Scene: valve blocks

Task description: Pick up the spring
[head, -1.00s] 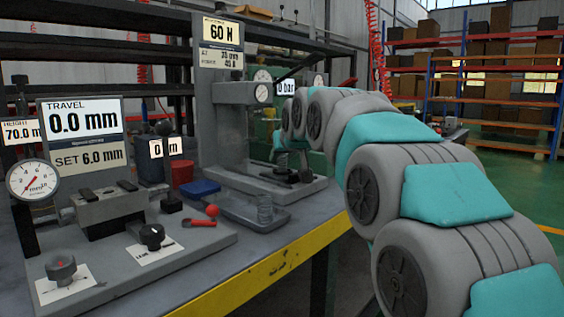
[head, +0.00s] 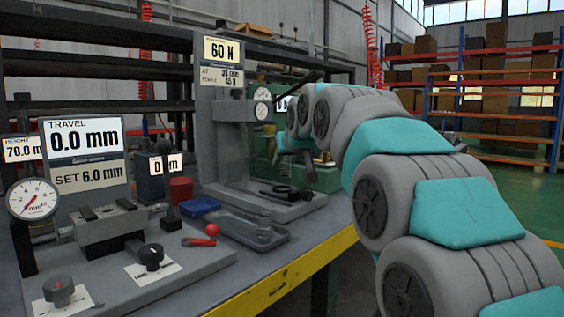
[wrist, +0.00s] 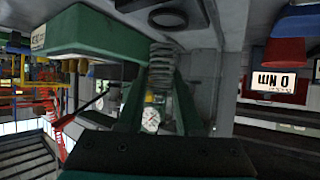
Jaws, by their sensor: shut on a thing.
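The spring (wrist: 162,68), a grey metal coil, shows in the middle of the wrist view. My gripper (wrist: 160,82) is shut on it, with one dark green finger on each side of the coil. The shallow grey tray (head: 226,222) lies on the bench in front of the press.
The press stand (head: 228,140) with a 60 N sign rises behind the tray. A blue bin (head: 200,206), a red cup (head: 181,189) and a red-knobbed lever (head: 211,231) are left of it. The travel fixture (head: 110,228) fills the front left. Open floor lies at right.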

